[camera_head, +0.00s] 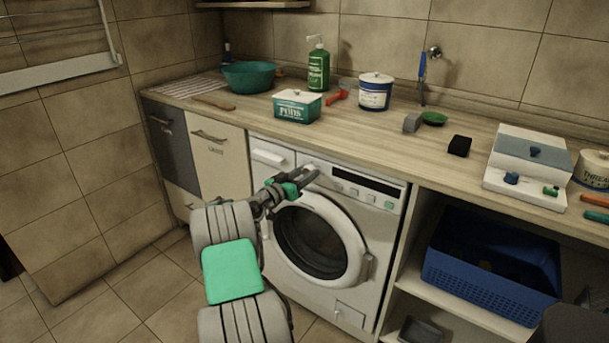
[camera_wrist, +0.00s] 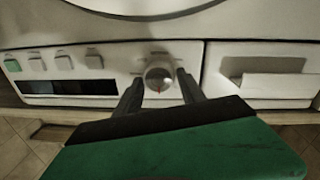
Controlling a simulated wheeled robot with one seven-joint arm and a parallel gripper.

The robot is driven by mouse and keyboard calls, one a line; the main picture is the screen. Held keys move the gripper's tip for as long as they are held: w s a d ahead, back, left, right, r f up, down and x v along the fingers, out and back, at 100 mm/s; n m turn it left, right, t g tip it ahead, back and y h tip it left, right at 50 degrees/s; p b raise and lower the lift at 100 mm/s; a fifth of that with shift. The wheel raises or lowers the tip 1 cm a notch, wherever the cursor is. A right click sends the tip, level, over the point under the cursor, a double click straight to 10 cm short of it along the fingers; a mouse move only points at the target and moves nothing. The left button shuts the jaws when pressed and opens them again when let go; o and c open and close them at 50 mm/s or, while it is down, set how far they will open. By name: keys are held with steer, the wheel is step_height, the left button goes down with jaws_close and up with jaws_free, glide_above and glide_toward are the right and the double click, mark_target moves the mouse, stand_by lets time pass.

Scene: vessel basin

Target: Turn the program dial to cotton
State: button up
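The program dial (camera_wrist: 158,76) is a round silver knob on the washing machine's (camera_head: 318,235) white front panel. It has a small red mark near its lower edge in the wrist view. My gripper (camera_wrist: 159,80) has one dark finger on each side of the dial. The fingers are spread, with narrow gaps seeming to show beside the knob; I cannot tell whether either touches it. In the head view my gripper (camera_head: 307,177) is at the panel, left of the dark display, and largely hides the dial. I cannot read any program labels around it.
The detergent drawer (camera_wrist: 265,74) is beside the dial, with the display (camera_wrist: 70,88) and several buttons on the other side. The round door (camera_head: 318,240) is below the panel. The wooden counter (camera_head: 350,126) overhangs it, carrying several items. A blue basket (camera_head: 490,265) sits on the shelf at right.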

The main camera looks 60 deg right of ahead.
steer(key=c, duration=0.9)
steer(key=shift+f+m+b, duration=0.2)
steer(key=shift+m+b, duration=0.2)
steer(key=shift+b, duration=0.65)
steer(key=m+b, duration=0.3)
steer(key=b, duration=0.4)
steer(key=m+b, duration=0.4)
steer(key=b, duration=0.4)
steer(key=shift+s+r+m+y, duration=0.15)
steer(key=shift+s+m+y, duration=0.05)
steer(key=shift+m+y, duration=0.1)
steer(key=shift+r, duration=0.1)
steer(key=o, duration=1.3)
